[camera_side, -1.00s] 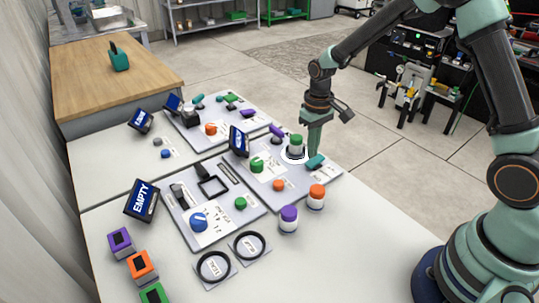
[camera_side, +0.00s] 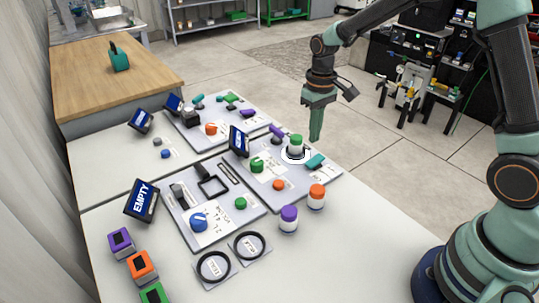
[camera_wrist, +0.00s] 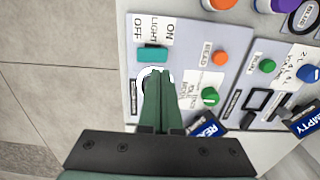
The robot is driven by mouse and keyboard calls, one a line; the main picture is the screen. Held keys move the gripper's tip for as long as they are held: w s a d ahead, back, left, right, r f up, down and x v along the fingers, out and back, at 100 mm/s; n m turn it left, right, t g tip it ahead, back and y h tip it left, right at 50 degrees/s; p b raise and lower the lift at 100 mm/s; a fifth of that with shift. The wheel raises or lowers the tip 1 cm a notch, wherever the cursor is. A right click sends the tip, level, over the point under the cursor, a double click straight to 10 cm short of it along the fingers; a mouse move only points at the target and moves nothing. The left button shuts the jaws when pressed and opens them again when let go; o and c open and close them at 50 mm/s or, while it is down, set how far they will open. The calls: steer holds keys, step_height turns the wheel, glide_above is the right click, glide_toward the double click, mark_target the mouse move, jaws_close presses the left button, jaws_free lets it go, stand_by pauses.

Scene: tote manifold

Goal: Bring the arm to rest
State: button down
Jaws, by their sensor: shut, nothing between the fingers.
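My gripper (camera_side: 316,138) is shut and empty. In the side view it hangs pointing down above the far right edge of the table, behind the teal rocker switch (camera_side: 314,161) and the green-topped white jar (camera_side: 296,146). The jar stands on a white ring at the panel's edge. In the wrist view my gripper's fingers (camera_wrist: 161,78) are together and reach over that ring (camera_wrist: 150,74), hiding most of what stands there. The teal switch (camera_wrist: 152,54) lies just past the fingertips, beside a light on/off label.
A purple-topped jar (camera_side: 288,218) and an orange-topped jar (camera_side: 316,196) stand near the front. Purple, orange and green blocks (camera_side: 142,265) sit front left. Open floor (camera_side: 370,150) lies beyond the table.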

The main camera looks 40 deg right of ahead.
steer(key=shift+r, duration=0.1)
steer(key=s+a+r+t, duration=0.1)
steer(key=s+r+t, duration=0.4)
steer(key=s+r, duration=0.9)
steer(key=shift+s+a+r+t, duration=0.25)
steer(key=shift+s+t, duration=0.05)
steer(key=shift+s, duration=0.2)
